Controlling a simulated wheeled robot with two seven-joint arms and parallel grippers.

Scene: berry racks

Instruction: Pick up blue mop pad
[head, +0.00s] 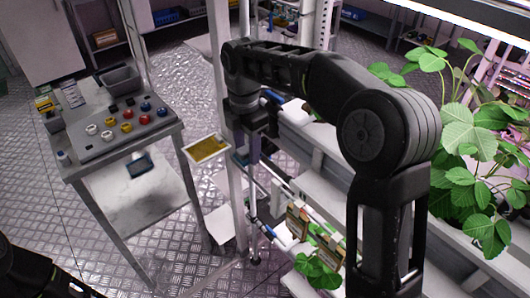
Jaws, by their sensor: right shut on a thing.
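My right arm reaches from the lower right over the rack. Its gripper (252,143) points down beside the upright white post and is shut.
A metal cart (70,169) with coloured knobs and a grey bin (120,79) stands at left. A yellow panel in a white frame (206,149) is left of the gripper. White rack shelves (315,185) and leafy plants (470,140) fill the right. Floor beyond the cart is open.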

